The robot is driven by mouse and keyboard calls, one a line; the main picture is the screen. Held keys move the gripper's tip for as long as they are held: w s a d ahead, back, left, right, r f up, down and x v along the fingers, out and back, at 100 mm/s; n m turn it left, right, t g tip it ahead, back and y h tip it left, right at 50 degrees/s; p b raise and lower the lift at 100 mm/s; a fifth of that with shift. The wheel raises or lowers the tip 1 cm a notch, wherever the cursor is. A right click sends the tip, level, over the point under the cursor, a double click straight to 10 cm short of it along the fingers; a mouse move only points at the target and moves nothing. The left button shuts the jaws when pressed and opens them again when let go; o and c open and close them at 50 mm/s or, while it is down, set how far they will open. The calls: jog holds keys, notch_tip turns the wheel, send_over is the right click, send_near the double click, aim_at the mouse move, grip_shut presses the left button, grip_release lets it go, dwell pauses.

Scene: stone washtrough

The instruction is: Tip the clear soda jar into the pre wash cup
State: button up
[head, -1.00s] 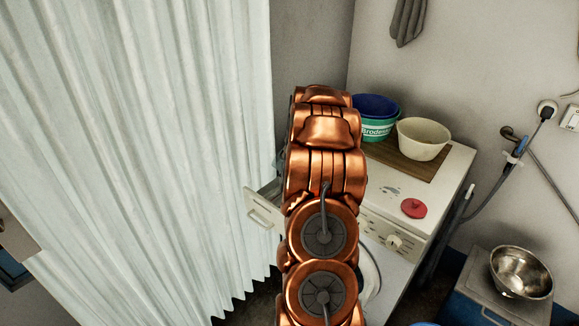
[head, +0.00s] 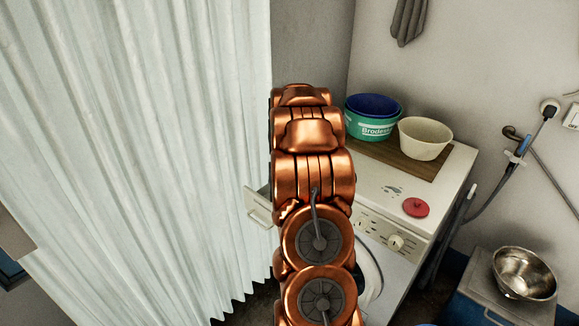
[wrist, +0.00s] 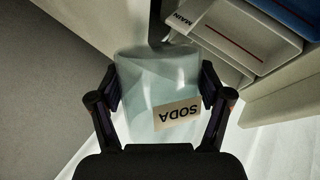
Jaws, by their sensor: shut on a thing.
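The clear soda jar (wrist: 150,70) is in the wrist view, with a pale label reading SODA upside down. My gripper (wrist: 159,86) is shut on it, one finger on each side. In that view the jar is close to the open drawer's compartments. One white compartment (wrist: 240,38) is labelled MAIN, and a blue compartment (wrist: 295,18) lies beyond it at the upper right. No label reading pre wash shows, so I cannot tell which is the pre wash cup. In the head view my arm hides the gripper and jar.
The washing machine (head: 449,190) has its drawer (head: 259,207) pulled out beside the white curtain (head: 140,150). On top are a green tub (head: 372,127), a blue tub (head: 374,103), a cream bowl (head: 425,138) and a red lid (head: 416,207). A metal bowl (head: 524,273) stands at right.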

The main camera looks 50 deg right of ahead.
jog(key=shift+f+g, duration=0.1)
jog(key=shift+g, duration=0.2)
jog(key=shift+b, duration=0.45)
jog(key=shift+w+n+g+h, duration=0.15)
jog(key=shift+n+g+h, duration=0.25)
jog(key=shift+g+h, duration=0.1)
jog(key=shift+b, duration=0.4)
jog(key=shift+w+a+f+n+g+h+b, duration=0.1)
jog(key=shift+w+a+n+g+h+b, duration=0.1)
jog(key=shift+n+g+h+b, duration=0.3)
jog(key=shift+s, duration=0.1)
jog(key=shift+g, duration=0.3)
jog(key=shift+w+a+r+n+g+h, duration=0.15)
jog(key=shift+w+r+n+g+h, duration=0.15)
jog(key=shift+r+g+h, duration=0.2)
